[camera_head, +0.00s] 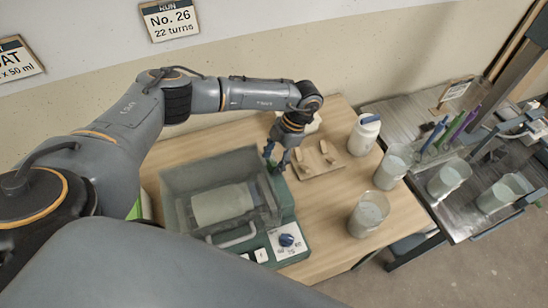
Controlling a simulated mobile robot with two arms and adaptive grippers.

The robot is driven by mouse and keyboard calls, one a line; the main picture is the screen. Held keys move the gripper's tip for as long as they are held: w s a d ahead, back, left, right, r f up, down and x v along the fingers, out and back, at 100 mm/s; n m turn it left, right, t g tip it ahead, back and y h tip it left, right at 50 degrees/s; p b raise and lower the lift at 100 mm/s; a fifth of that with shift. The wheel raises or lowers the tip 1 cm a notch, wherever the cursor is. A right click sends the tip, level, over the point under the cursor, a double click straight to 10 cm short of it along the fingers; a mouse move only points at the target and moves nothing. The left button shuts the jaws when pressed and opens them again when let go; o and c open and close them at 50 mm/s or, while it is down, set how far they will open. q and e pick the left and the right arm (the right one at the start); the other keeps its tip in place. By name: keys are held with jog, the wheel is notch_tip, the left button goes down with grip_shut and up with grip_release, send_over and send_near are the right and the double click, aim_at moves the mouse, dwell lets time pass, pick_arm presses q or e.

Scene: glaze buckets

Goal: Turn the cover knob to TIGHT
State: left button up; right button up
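A green machine (286,200) stands on the wooden table, with a clear cover (185,177) over a pale cylinder (222,204). A blue knob (286,240) sits on a white dial panel at the machine's front right; its lettering is too small to read. My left gripper (275,163) points down at the machine's back right corner, away from the blue knob. Its fingers are somewhat apart around or beside a small dark green part there. I cannot tell whether they touch it, and no TIGHT mark is readable. My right gripper is out of view.
A wooden block stand (318,160), a white jar with a blue lid (364,134) and glaze buckets (369,214) stand right of the machine. A grey side table (405,112) holds more buckets and coloured tools. A "No. 26, 22 turns" sign (169,20) hangs on the wall.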

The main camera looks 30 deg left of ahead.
pick_arm(q)
grip_shut()
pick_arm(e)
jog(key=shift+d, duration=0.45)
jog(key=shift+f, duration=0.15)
pick_arm(q)
jog(key=m+b, duration=0.1)
jog(key=m+t+b, duration=0.1)
jog(key=m+b, duration=0.1)
jog(key=shift+d+f+y, duration=0.1)
jog(key=shift+f+y, duration=0.1)
jog(key=shift+y, duration=0.2)
jog(key=m+t+b, duration=0.1)
jog(key=m+b, duration=0.2)
jog(key=shift+s+m+y+b, duration=0.1)
jog(key=shift+m+y+b, duration=0.2)
jog(key=shift+y, duration=0.1)
jog(key=shift+m+t+b, duration=0.5)
jog(key=shift+m+b, duration=0.55)
jog(key=shift+m, duration=0.05)
jog(key=shift+s+r+m+t+b, duration=0.1)
jog(key=shift+r+m+t+b, duration=0.15)
jog(key=shift+m+b, duration=0.55)
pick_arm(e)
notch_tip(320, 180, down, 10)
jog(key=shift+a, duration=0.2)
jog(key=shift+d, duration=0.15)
